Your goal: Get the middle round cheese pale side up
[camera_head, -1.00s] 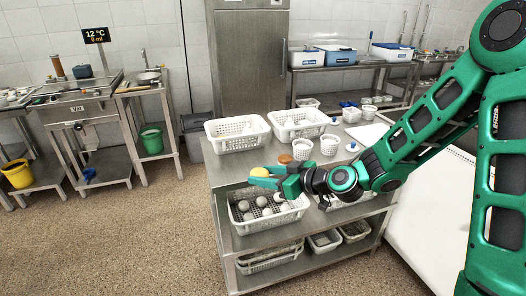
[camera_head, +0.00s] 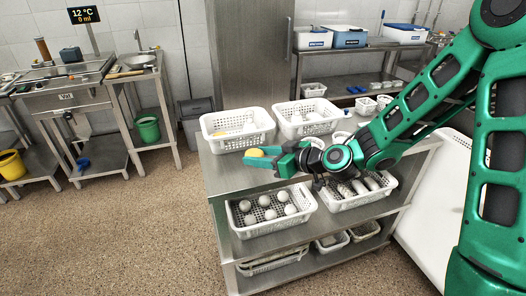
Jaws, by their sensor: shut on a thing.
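My gripper (camera_head: 262,159) reaches in from the right over the near left part of the steel table's top. It is shut on a small round yellow cheese (camera_head: 254,153). The cheese's yellow surface shows at the green fingertips, above the table's top. Its other side is hidden, so I cannot tell where a pale side faces. No other round cheese is clear beside it; my gripper and wrist cover part of the tabletop.
Two white perforated baskets, one at left (camera_head: 222,143) and one at right (camera_head: 293,131), stand behind my gripper on the steel table (camera_head: 222,178). A basket of several white balls (camera_head: 244,232) sits on the shelf below. White cups stand behind my wrist.

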